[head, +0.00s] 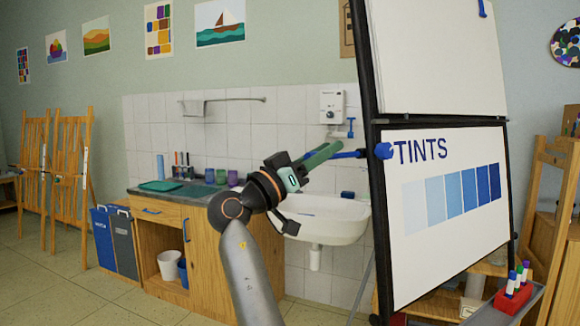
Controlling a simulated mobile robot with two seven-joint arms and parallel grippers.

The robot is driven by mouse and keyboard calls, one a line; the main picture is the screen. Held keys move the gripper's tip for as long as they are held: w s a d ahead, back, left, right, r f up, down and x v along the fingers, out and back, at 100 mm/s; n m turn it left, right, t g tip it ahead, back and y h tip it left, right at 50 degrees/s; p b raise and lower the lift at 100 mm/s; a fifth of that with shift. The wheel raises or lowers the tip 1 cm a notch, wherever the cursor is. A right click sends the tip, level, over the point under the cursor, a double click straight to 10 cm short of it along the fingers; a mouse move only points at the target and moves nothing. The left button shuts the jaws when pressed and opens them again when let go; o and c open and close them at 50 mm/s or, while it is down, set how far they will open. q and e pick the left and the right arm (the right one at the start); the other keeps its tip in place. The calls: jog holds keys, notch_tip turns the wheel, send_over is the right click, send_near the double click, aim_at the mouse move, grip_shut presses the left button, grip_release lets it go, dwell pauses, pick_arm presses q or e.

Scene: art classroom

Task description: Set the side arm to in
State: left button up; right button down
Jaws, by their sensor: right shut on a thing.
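The flipchart stand (374,215) fills the right side, with a dark frame and a sheet reading TINTS. Its side arm (355,154) is a thin blue rod at the frame's left edge, with a round blue knob at the frame. The rod sticks out to the left, away from the board. My right gripper (316,160) is at the rod's outer end and shut on it, beside a green cylindrical part. The gripper partly hides that end, so the exact grip cannot be made out. My left gripper is not in view.
A white sink (328,220) and a wooden cabinet (206,240) with cups stand behind my right arm. A red marker holder (513,297) sits on a tray at lower right. Wooden easels (70,185) stand far left. Floor at lower left is clear.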

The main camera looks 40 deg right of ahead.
jog(key=shift+s+d, duration=0.25)
jog(key=shift+d, duration=0.8)
jog(key=shift+s+d, duration=0.2)
jog(key=shift+d, duration=0.8)
jog(key=c, duration=0.7)
grip_release()
jog(key=shift+o, duration=0.2)
jog(key=shift+a, duration=0.15)
jog(key=b+v, duration=0.1)
jog(key=v, duration=1.1)
jog(key=shift+a+b, duration=0.2)
jog(key=shift+b, duration=0.15)
